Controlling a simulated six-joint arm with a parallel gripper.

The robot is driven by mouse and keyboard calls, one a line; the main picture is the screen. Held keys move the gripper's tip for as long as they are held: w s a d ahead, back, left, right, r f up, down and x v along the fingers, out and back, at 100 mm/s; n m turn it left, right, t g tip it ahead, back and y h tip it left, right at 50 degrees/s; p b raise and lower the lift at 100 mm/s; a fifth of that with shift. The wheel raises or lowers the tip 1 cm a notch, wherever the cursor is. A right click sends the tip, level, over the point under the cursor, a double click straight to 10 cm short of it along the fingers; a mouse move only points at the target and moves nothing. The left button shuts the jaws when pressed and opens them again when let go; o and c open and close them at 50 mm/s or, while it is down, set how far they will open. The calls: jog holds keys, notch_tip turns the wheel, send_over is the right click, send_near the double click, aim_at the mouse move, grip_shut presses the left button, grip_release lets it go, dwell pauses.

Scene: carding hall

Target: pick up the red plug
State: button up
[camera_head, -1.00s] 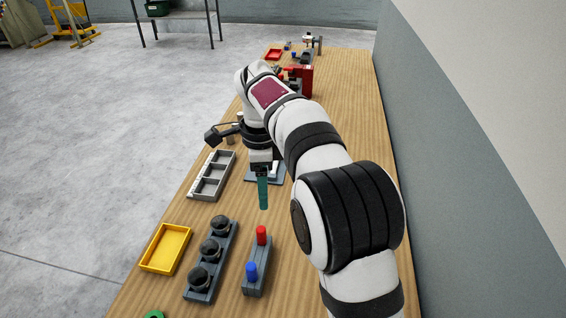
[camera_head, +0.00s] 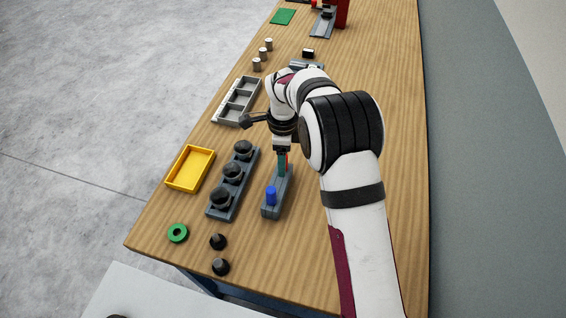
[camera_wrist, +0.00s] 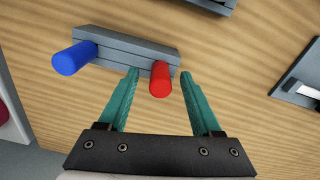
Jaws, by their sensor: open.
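The red plug (camera_wrist: 160,79) stands in a grey block (camera_wrist: 125,47), with a blue plug (camera_wrist: 74,58) at the block's other end. In the wrist view my gripper (camera_wrist: 158,72) is open, with one teal finger on each side of the red plug; I cannot tell whether either finger touches it. In the head view my gripper (camera_head: 283,172) is at the far end of the grey block (camera_head: 268,211). There the fingers hide most of the red plug, and only a thin red strip shows. The blue plug (camera_head: 271,195) stands clear at the near end.
A grey rack with several black knobs (camera_head: 226,172) stands just left of the block. A yellow tray (camera_head: 206,157), a grey compartment tray (camera_head: 219,118), a green ring (camera_head: 177,233) and two black knobs (camera_head: 219,266) lie around it.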

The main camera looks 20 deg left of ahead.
grip_shut()
jog(key=shift+r, duration=0.15)
notch_tip(320, 180, up, 4)
jog(key=shift+f, duration=0.15)
jog(key=d+r, duration=1.1)
jog(key=r, duration=0.1)
jog(key=shift+s+d, duration=0.25)
jog(key=shift+d, duration=0.1)
jog(key=shift+r, duration=0.1)
